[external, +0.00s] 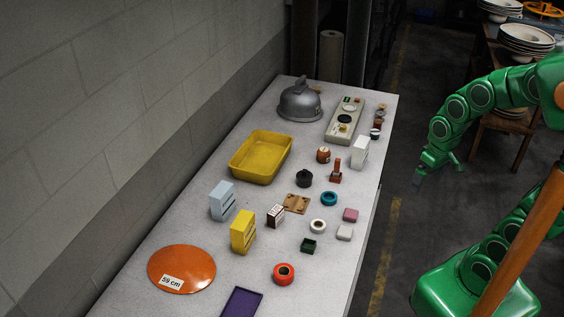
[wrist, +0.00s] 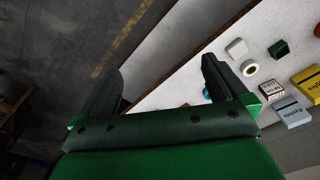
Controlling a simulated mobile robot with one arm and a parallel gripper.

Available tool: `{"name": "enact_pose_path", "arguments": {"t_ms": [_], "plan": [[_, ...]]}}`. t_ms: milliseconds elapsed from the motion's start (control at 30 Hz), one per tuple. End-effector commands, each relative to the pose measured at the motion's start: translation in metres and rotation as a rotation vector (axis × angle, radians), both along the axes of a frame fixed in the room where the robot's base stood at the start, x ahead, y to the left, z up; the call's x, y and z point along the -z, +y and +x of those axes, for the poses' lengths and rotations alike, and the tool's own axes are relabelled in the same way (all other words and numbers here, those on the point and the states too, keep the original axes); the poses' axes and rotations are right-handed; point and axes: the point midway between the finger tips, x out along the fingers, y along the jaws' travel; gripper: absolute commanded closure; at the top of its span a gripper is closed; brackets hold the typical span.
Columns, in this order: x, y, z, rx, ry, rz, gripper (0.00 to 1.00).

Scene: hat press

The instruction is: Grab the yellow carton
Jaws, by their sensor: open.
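The yellow carton (external: 243,231) stands upright on the grey table, left of the middle in the external view. In the wrist view a yellow carton (wrist: 308,83) shows at the right edge, partly cut off by the frame. My gripper (external: 437,170) is off the right side of the table, well away from the carton. In the wrist view my gripper (wrist: 158,85) has its two fingers wide apart with nothing between them.
A light blue carton (external: 222,201) stands behind the yellow carton, and a small dark red-and-white box (external: 276,216) is to its right. An orange disc (external: 181,269) lies in front. A yellow tray (external: 261,157) and a grey dome (external: 300,102) are farther back. The wall borders the table's left.

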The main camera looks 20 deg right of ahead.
Motion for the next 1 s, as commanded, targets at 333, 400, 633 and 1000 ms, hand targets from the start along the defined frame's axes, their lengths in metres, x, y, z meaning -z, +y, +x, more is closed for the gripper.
{"name": "enact_pose_path", "arguments": {"t_ms": [333,400,633,1000], "plan": [[0.033,0.1,0.096,-0.154,-0.248,0.078,0.0],[0.039,0.122,0.111,-0.181,-0.295,0.096,0.0],[0.057,0.201,0.149,-0.268,-0.459,0.163,0.0],[0.082,0.333,0.17,-0.402,-0.717,0.29,0.0]]}}
